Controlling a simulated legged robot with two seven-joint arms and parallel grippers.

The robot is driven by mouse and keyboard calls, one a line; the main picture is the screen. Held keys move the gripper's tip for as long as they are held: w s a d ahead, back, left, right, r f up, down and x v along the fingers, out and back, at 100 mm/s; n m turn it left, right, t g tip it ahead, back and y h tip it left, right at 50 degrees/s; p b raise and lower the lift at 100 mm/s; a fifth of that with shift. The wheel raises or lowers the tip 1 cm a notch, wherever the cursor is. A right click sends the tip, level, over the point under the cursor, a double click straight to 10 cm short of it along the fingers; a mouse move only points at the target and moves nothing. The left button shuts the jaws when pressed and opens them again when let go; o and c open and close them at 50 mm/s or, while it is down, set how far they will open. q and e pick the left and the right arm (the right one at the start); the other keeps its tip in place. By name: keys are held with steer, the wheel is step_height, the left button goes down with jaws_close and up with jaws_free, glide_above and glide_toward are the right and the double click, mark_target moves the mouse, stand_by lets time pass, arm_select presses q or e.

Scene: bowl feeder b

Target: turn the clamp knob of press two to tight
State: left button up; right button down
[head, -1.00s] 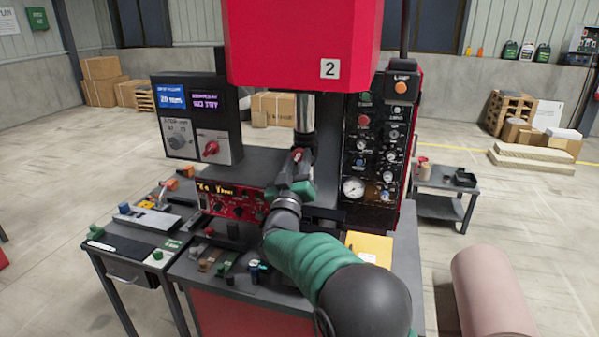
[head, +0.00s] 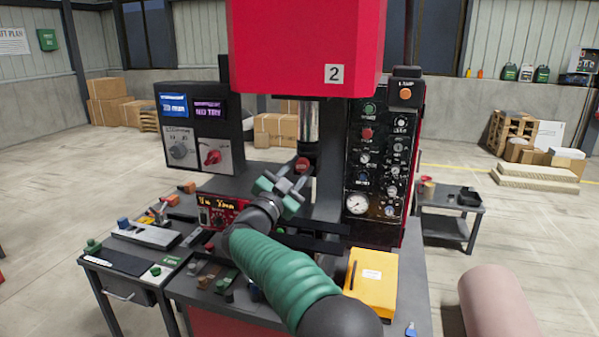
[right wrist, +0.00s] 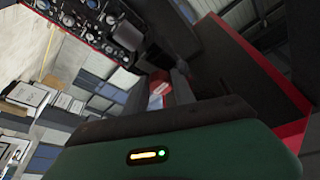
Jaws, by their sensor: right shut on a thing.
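Press two, marked by a "2" plate (head: 334,74), has a red head above a steel ram (head: 308,122). A small red knob (head: 302,164) sits below the ram, and I take it for the clamp knob. My right gripper (head: 299,176) reaches it from the front, fingers slanting up to the right, and is shut on it. In the right wrist view the red knob (right wrist: 159,88) shows between the two dark fingers. Its far side and any tightness marks are hidden. My left gripper is not in view.
A black control panel (head: 378,165) with buttons and a gauge stands right of the gripper. A display box (head: 200,127) with a red rotary switch is at left. Blocks and tools fill the left side table.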

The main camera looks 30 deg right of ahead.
steer(key=shift+a+r+m+g, duration=0.1)
steer(key=shift+m+g, duration=0.5)
steer(key=shift+m, duration=0.9)
steer(key=c, duration=1.1)
jaws_free()
steer(key=shift+o, duration=0.2)
steer(key=b+v, duration=0.2)
steer(key=v, duration=1.5)
steer(key=shift+a+b, duration=0.15)
steer(key=shift+b, duration=0.2)
steer(key=shift+w+r, duration=0.1)
steer(key=shift+w, duration=0.05)
